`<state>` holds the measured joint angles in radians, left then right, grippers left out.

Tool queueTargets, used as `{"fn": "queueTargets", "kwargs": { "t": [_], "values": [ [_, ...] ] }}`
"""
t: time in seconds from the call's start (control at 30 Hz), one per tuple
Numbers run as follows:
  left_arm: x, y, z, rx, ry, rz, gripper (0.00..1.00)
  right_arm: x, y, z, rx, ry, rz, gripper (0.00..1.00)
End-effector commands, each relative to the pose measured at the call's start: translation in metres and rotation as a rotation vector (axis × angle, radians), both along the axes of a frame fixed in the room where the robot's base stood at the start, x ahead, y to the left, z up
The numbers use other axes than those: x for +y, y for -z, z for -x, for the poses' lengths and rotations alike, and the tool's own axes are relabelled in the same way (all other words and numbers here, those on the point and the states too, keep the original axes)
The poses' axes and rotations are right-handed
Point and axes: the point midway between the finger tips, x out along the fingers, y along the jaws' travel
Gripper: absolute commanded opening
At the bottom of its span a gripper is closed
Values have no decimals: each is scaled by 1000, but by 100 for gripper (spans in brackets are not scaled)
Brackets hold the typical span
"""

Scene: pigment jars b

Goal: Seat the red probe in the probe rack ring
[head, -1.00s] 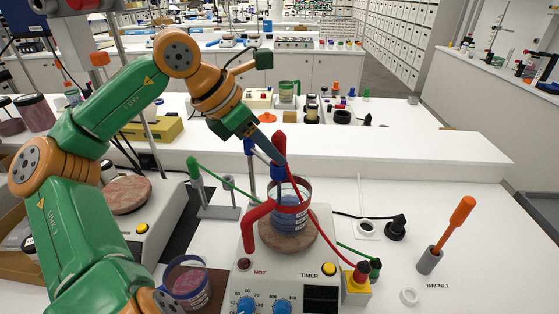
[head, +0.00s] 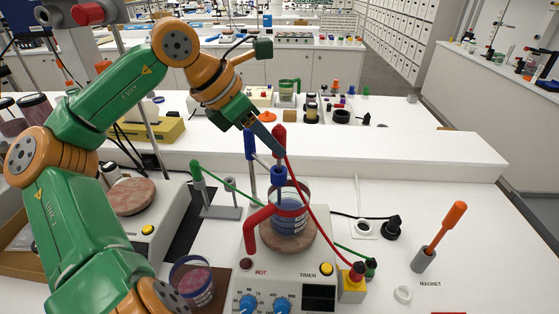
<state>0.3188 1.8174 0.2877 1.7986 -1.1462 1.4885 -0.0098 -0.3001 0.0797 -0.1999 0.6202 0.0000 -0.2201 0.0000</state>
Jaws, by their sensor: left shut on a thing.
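The red probe (head: 279,138) stands roughly upright above the hot plate, with its red cable running down to the right. My left gripper (head: 272,142) reaches in from upper left and is shut on its red handle. A short light shaft shows between handle and collar. I cannot tell whether the probe's tip is inside the ring. My right gripper is not in view.
The beaker, with a red holder and handle (head: 262,216), stands on the hot plate (head: 262,262). A green probe (head: 196,173) stands left on a grey base (head: 222,211). A yellow box (head: 352,289) takes the cables. An orange-handled magnet rod (head: 447,227) is at right.

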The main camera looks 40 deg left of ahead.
Motion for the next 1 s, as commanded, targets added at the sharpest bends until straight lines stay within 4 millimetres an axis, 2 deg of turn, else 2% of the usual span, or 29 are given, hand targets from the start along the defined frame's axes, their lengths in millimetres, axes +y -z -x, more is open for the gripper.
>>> {"fn": "queueTargets", "kwargs": {
  "t": [0.03, 0.37, 1.0],
  "values": [
    [0, -9, 0, -1, 0, 0, 0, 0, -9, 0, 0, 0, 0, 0],
    [0, -36, 0, 0, -1, 0, 0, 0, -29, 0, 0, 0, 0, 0],
    [1, -86, 0, -1, -3, -2, 0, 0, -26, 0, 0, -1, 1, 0]
  ]
}}
